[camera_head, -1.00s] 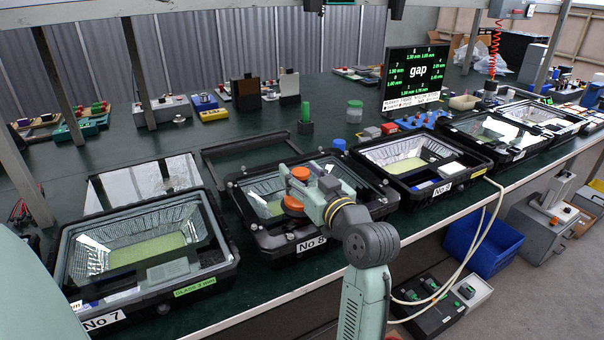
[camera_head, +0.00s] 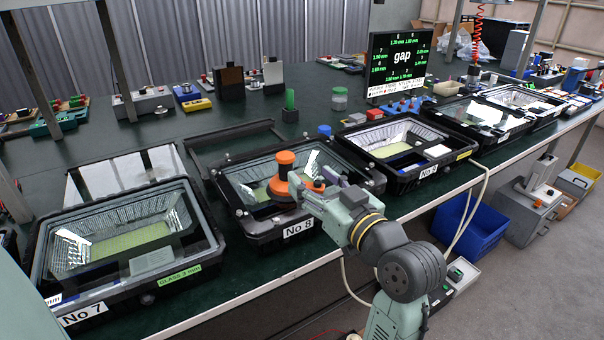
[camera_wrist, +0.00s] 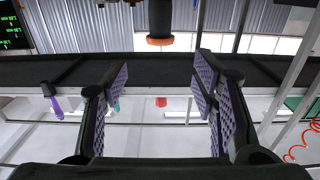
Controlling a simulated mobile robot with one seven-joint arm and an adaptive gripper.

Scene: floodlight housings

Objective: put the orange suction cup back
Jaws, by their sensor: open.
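The orange suction cup (camera_head: 284,176) stands upright on the glass of the floodlight housing No 8 (camera_head: 247,231) in the head view. It has an orange top and a wider orange base with a dark part between. My gripper (camera_head: 304,190) is just to its right, low over the same housing. In the wrist view my gripper (camera_wrist: 160,80) is open, with its two purple-padded fingers apart and nothing held between them. A dark object with an orange rim (camera_wrist: 160,40) shows at the top centre there; I cannot tell if it is the cup.
Housing No 7 (camera_head: 215,250) is at left and housing No 9 (camera_head: 400,182) at right on the green bench. A gap display (camera_head: 399,62) stands behind. A blue cap (camera_head: 324,130) lies near the back edge of No 8. A blue bin (camera_head: 470,225) is on the floor.

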